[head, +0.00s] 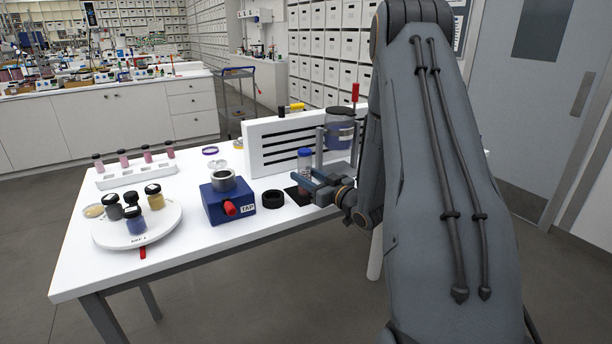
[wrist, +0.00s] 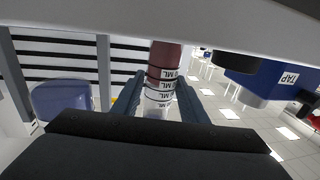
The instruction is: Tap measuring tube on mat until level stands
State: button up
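In the wrist view the tube (wrist: 163,76) shows dark red contents and several ML labels. My gripper (head: 308,184) reaches in from the right, with its fingers on both sides of the tube. The wrist view shows the fingers (wrist: 160,88) closed against it. The fingers hide the tube's lower end in the head view, so I cannot tell whether it touches the mat. The level of the contents is not clear.
A white slotted panel (head: 270,143) and a large blue-filled jar (head: 340,130) are behind. A round white turntable (head: 108,236) holds several jars at left.

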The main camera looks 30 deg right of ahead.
jog(key=shift+f, duration=0.35)
jog(key=shift+r, duration=0.1)
jog(key=c, duration=0.8)
jog(key=shift+r+p, duration=0.4)
jog(key=shift+r, duration=0.25)
jog(key=o, duration=0.8)
